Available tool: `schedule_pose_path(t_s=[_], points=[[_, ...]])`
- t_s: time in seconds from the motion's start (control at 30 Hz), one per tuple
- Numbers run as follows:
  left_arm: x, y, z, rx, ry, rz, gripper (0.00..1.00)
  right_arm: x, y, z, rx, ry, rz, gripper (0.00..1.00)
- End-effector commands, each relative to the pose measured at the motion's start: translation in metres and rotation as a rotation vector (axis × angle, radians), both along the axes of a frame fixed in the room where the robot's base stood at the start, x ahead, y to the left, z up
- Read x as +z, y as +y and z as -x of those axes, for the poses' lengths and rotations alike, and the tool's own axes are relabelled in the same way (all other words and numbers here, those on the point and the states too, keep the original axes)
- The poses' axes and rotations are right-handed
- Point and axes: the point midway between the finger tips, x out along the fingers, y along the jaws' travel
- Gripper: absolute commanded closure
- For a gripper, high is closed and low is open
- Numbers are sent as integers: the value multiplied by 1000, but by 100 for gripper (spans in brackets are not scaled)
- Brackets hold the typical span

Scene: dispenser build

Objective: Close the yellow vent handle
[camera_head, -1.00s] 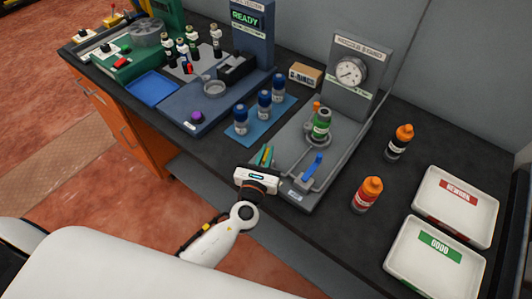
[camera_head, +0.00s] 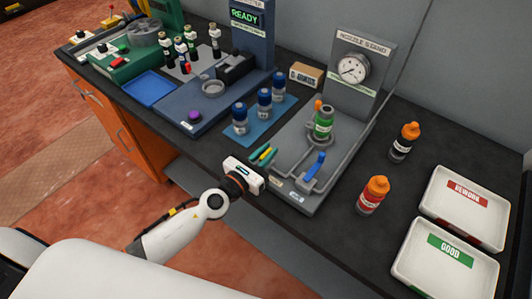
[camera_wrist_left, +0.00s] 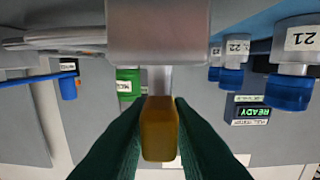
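The yellow vent handle (camera_wrist_left: 160,130) shows in the left wrist view as an orange-yellow block on a pale stem. In the head view it is a small yellow bar (camera_head: 264,153) at the front left edge of the grey nozzle stand (camera_head: 292,153). My left gripper (camera_head: 263,154) reaches in from the front with its dark green fingers (camera_wrist_left: 159,112) on either side of the handle. The fingers look spread with the handle between them; any contact is hard to see. My right gripper is not in view.
A blue lever (camera_head: 316,166) and a green-banded bottle (camera_head: 323,123) are on the stand. Blue-capped bottles (camera_head: 264,103) stand to its left. Two orange-capped bottles (camera_head: 373,195) and two white trays (camera_head: 444,258) are on the right.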

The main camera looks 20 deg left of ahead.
Motion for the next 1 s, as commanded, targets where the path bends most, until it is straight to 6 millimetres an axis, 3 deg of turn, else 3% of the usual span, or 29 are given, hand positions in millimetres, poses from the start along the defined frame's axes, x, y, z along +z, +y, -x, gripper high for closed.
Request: schedule_pose_path(t_s=[0.1, 0.47, 1.0], points=[[0, 0, 0, 1, -1, 0, 65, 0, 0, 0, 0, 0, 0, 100], [-2, 3, 6, 2, 0, 0, 65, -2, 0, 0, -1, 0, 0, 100], [-5, 38, 99, 1, 1, -3, 65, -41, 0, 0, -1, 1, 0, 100]])
